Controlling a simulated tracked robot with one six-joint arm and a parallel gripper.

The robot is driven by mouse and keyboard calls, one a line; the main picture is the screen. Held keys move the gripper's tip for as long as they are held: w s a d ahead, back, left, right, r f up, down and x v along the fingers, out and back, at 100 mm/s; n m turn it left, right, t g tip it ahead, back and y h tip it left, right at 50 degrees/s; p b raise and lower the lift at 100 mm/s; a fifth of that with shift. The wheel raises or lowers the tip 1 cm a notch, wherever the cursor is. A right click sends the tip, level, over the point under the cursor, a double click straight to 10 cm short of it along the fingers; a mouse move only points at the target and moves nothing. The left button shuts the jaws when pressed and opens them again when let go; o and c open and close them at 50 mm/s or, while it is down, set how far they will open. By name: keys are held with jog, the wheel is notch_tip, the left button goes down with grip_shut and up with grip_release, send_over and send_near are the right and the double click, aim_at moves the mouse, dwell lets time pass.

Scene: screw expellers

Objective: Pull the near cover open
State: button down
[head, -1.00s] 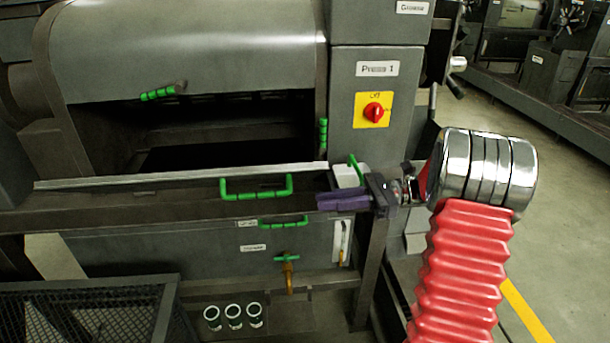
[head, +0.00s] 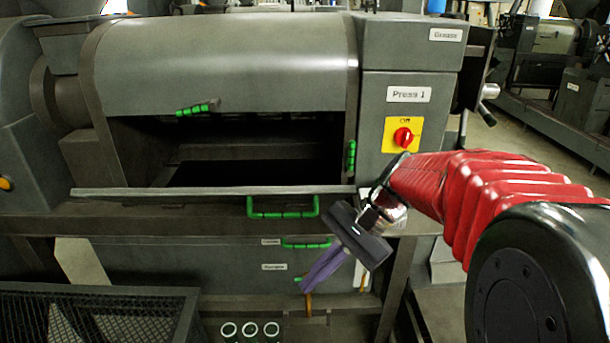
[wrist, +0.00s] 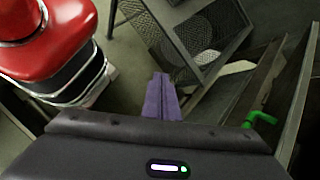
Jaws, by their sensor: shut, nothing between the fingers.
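Press 1 has a dark front opening in the head view. Below it, the near cover (head: 215,192) shows as a pale long edge, with a green handle (head: 283,211) at its front. Whether this cover stands upright or tilts outward is hard to tell. My gripper (head: 305,286) is shut and empty, its purple fingers pointing down and left, below and right of that handle, in front of the lower panel. In the wrist view my gripper (wrist: 160,78) is shut, and a green handle (wrist: 262,119) lies to its right, apart from the fingers.
The curved upper cover (head: 225,70) carries another green handle (head: 196,108). A lower panel has a smaller green handle (head: 307,244). A dark mesh bin (head: 85,310) stands at front left, and it shows in the wrist view (wrist: 190,38). Small cups (head: 250,329) stand low. A red switch (head: 403,137) is at right.

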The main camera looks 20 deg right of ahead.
jog(key=s+d+r+n+t+h, duration=0.1)
jog(key=s+n+t+h, duration=0.4)
jog(key=s+n+h, duration=0.3)
jog(key=s+n, duration=0.1)
jog(key=n, duration=0.2)
jog(key=shift+s+d+t, duration=0.2)
jog(key=shift+d+t, duration=0.05)
jog(key=shift+t, duration=0.15)
